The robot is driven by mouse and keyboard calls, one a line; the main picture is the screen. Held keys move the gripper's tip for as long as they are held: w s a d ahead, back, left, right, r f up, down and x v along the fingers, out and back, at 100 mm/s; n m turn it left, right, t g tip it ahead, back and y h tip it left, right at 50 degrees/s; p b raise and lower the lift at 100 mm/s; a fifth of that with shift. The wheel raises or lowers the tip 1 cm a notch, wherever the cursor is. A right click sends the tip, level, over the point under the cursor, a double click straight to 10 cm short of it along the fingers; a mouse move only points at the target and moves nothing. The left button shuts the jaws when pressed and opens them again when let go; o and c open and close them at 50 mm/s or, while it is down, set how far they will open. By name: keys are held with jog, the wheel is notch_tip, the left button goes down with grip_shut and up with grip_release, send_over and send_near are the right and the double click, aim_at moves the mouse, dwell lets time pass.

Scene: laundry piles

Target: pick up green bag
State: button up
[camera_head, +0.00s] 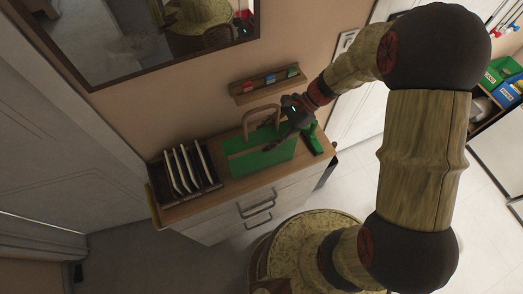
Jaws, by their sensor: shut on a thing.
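The green bag (261,160) stands on the wooden top of a white dresser (205,197). My gripper (272,145) reaches in from the right at the bag's upper right side. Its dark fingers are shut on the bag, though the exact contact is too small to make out. The gripper hides part of the handle and of the bag's top edge.
A dark rack with several upright pale plates (183,170) stands left of the bag. A small green item (314,140) lies to its right. A wall shelf (266,84) with small coloured items is above. A framed mirror (140,52) hangs upper left.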

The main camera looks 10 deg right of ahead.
grip_shut()
dwell(0.6)
